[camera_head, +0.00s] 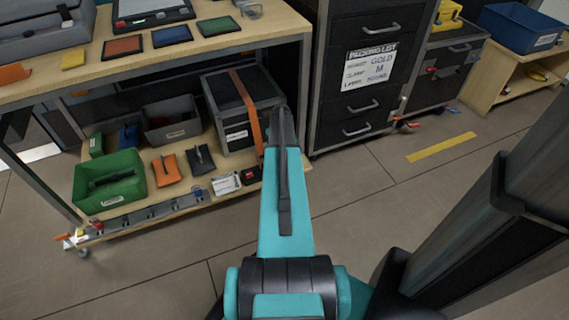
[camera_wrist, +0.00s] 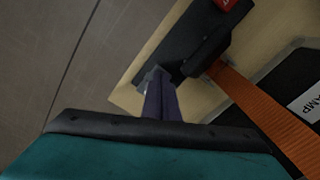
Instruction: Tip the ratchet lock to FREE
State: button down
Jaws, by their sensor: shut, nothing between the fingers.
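The ratchet lock shows in the wrist view as a black plate (camera_wrist: 178,42) with a black raised lever (camera_wrist: 209,47) and a red patch (camera_wrist: 226,3) at its upper end. An orange strap (camera_wrist: 264,108) runs from it to the lower right. My gripper (camera_wrist: 158,76) is shut and empty, its tips over the plate's lower end beside the lever; I cannot tell if they touch. In the head view the ratchet lock (camera_head: 251,174) is a small black and red part on the lower shelf's front edge. My arm hides the fingers there.
The orange strap (camera_head: 244,92) goes over a grey case (camera_head: 225,112) on the lower shelf (camera_head: 135,209). A green bin (camera_head: 108,182) and small pouches stand to its left. A black drawer cabinet (camera_head: 366,95) stands close right. The floor in front is clear.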

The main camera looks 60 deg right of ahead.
jog(key=shift+f, duration=0.4)
dwell(0.3)
jog(key=shift+r+p, duration=2.4)
jog(key=shift+r, duration=1.1)
jog(key=shift+s, duration=0.1)
